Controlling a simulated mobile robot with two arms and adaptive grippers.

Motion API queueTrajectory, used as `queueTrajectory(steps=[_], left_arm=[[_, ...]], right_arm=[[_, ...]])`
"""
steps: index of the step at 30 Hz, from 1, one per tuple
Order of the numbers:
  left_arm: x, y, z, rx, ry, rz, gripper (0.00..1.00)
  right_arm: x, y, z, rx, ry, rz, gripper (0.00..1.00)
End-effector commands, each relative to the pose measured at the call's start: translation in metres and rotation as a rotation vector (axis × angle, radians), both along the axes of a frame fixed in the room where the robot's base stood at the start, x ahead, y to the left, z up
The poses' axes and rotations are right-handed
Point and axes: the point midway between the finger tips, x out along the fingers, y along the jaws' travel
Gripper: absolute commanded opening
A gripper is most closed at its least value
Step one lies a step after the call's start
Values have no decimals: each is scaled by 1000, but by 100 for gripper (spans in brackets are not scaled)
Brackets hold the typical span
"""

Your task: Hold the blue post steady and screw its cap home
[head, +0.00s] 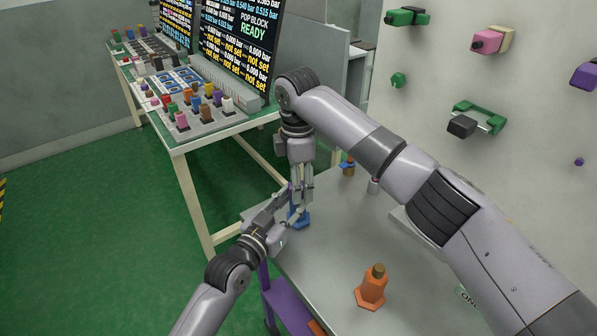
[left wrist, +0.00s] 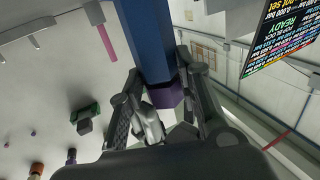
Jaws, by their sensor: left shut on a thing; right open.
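The blue post (head: 300,221) stands on the grey bench near its left edge, mostly hidden behind my grippers in the head view. In the left wrist view the blue post (left wrist: 149,38) runs between the fingers, with a purple cap (left wrist: 168,95) at its end. My left gripper (head: 287,212) is shut on the blue post from the left. My right gripper (head: 301,195) points down from above at the post's upper part and is open. Whether its fingers touch the cap, and how the cap sits, I cannot tell.
An orange post (head: 372,289) with a brown top stands nearer on the bench (head: 335,250). A white cylinder (head: 373,186) and a small orange and blue piece (head: 347,168) stand farther back. A table (head: 205,128) with coloured pegs and screens lies to the left. Fixtures hang on the wall at right.

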Motion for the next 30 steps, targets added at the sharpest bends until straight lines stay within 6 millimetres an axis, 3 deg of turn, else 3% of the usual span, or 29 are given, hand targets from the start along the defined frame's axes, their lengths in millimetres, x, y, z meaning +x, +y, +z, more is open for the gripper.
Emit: queueTrajectory(steps=[8, 30], left_arm=[[0, 0, 1, -1, -2, 0, 0], [-1, -1, 1, -1, -2, -2, 0]], right_arm=[[0, 0, -1, 0, 0, -1, 52], [1, 0, -1, 1, -4, -2, 3]])
